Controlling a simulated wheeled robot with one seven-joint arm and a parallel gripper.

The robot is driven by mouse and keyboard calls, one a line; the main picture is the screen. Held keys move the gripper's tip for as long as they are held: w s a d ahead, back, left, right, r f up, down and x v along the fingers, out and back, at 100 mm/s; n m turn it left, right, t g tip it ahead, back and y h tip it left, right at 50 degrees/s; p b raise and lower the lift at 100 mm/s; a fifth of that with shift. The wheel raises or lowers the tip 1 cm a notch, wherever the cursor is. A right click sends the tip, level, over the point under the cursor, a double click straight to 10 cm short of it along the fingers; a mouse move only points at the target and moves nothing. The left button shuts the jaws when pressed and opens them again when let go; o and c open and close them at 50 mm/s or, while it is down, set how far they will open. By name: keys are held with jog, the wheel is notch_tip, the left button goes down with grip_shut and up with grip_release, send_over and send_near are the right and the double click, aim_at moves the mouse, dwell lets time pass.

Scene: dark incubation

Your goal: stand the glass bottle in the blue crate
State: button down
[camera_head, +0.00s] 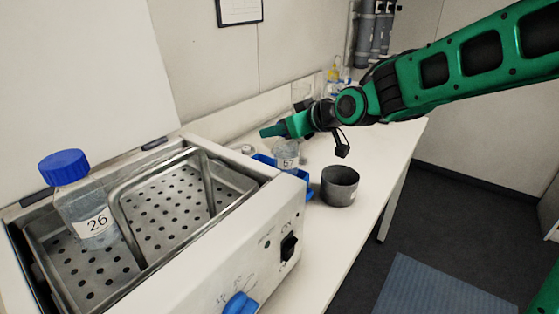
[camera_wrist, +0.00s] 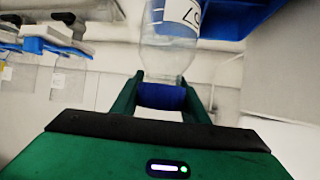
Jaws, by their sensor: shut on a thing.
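The clear glass bottle (camera_head: 287,154), labelled 57, hangs upright below my gripper (camera_head: 284,128) in the head view. It overlaps the small blue crate (camera_head: 304,177) on the white bench, beyond the water bath. The bottle's lower end seems to be behind the crate's near wall; I cannot tell whether it touches the crate floor. In the wrist view, my gripper (camera_wrist: 160,92) is shut on the bottle's blue cap (camera_wrist: 161,97), and the clear body (camera_wrist: 167,55) extends away from the fingers. The blue crate (camera_wrist: 230,14) shows beside it at the top.
A grey cylindrical pot (camera_head: 340,187) stands close right of the crate. The metal water bath (camera_head: 270,215) fills the left foreground, with another blue-capped bottle (camera_head: 92,215), labelled 26, inside. Glassware (camera_head: 335,80) stands at the bench's far end. The bench's right edge is clear.

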aim_at(295, 146)
jog(key=shift+f, duration=3.05)
jog(key=c, duration=1)
grip_release()
jog(key=shift+c, duration=0.2)
jog(key=v, duration=1.2)
